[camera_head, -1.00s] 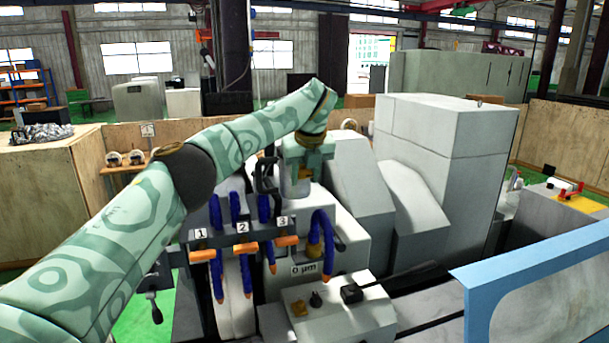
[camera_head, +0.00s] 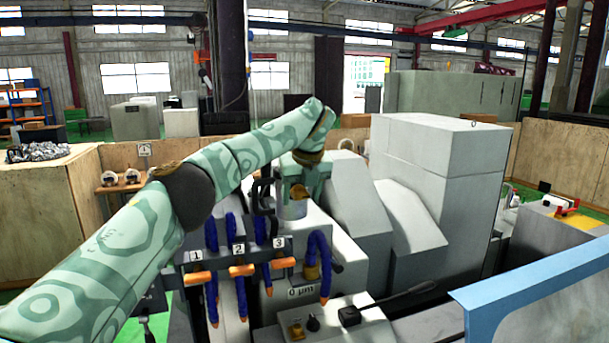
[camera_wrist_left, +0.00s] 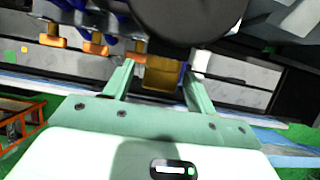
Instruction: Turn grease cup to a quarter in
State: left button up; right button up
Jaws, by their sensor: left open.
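My left gripper (camera_head: 292,205) hangs at the end of the green patterned arm, in front of the grey grinder housing. In the head view its fingertips are not clear. In the left wrist view the two pale green fingers (camera_wrist_left: 158,68) stand apart and open. A brass-coloured piece (camera_wrist_left: 163,76), possibly the grease cup, shows between them, below a large dark round shape that hides its upper part. I cannot tell whether a finger touches it. Another brass-coloured fitting (camera_head: 312,272) sits beside a blue hose in the head view. My right gripper is not in view.
A control box (camera_head: 340,330) with knobs is in front. The tall grey housing (camera_head: 440,150) is right, and a blue-framed panel (camera_head: 530,290) is front right.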

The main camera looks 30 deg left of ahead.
pick_arm(q)
jog(key=v, duration=1.5)
jog(key=shift+b, duration=0.35)
jog(key=shift+s+d+r, duration=0.1)
jog(key=shift+r, duration=0.05)
